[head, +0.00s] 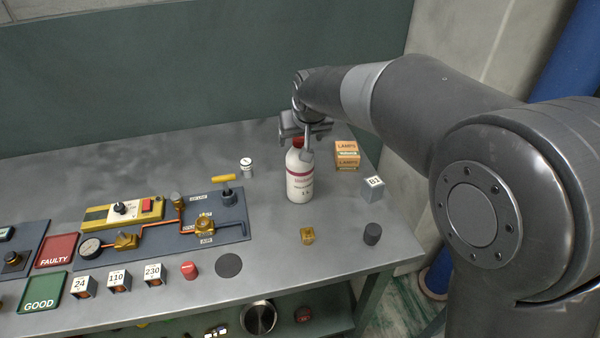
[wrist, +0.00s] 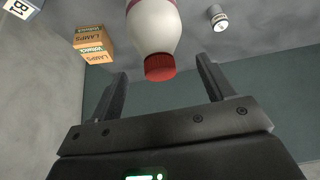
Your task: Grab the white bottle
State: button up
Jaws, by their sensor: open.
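The white bottle (head: 299,180) with a red cap stands upright on the grey workbench, right of the panel with pipes. In the wrist view the white bottle (wrist: 155,27) shows with its red cap (wrist: 159,67) toward me, ahead of and between the fingers in the picture. My gripper (head: 304,140) is at the height of the bottle's top, and one finger overlaps the bottle in the head view. In the wrist view my gripper (wrist: 160,85) has its two fingers spread wide with nothing held. I cannot tell whether a finger touches the bottle.
A small white canister (head: 247,168) is left of the bottle. The pipe panel (head: 225,222) lies farther left. A green wall (head: 200,70) rises behind.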

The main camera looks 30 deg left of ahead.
aim_at(300, 169)
jog(key=x, duration=0.5)
jog(key=shift+w+a, duration=0.1)
